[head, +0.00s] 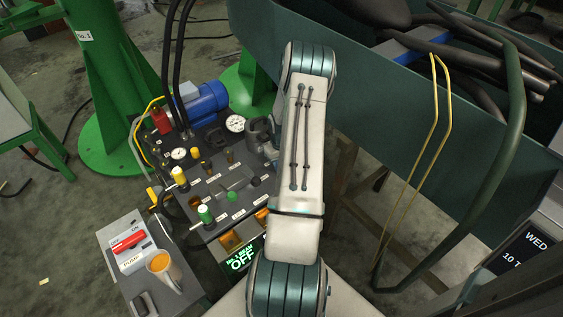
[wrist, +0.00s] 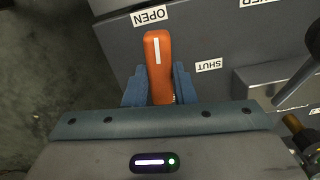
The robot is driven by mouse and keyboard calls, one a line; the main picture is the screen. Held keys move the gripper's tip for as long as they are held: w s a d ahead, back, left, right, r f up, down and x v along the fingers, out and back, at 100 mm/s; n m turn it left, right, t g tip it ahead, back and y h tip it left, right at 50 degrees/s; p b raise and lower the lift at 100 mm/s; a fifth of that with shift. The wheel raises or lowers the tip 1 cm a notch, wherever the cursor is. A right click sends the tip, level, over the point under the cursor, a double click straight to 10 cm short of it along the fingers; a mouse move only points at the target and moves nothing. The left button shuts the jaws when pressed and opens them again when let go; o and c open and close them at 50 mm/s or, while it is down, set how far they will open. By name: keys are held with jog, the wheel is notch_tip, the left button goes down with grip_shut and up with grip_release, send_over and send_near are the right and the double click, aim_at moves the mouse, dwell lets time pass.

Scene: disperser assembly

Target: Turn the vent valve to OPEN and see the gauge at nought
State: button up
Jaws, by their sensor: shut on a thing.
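The vent valve's orange handle (wrist: 157,50), with a white line along it, shows in the wrist view. Its tip lies just below the OPEN label (wrist: 150,16). The SHUT label (wrist: 208,65) is to its right. My gripper (wrist: 159,85) is shut on the handle, one blue finger on each side. In the head view my arm hides the gripper and the valve. A larger white-faced gauge (head: 235,123) and a smaller one (head: 179,154) stand on the pump unit; their needles are too small to read.
The pump unit has a blue motor (head: 205,102) and several coloured knobs. A green display (head: 243,258) reads OFF. A dark green trough (head: 400,110) is close to my arm's right.

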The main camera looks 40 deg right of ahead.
jog(key=shift+n, duration=0.8)
jog(key=o, duration=1)
notch_tip(320, 180, up, 14)
jog(key=p, duration=0.3)
jog(key=shift+f+p, duration=0.1)
jog(key=shift+p, duration=0.2)
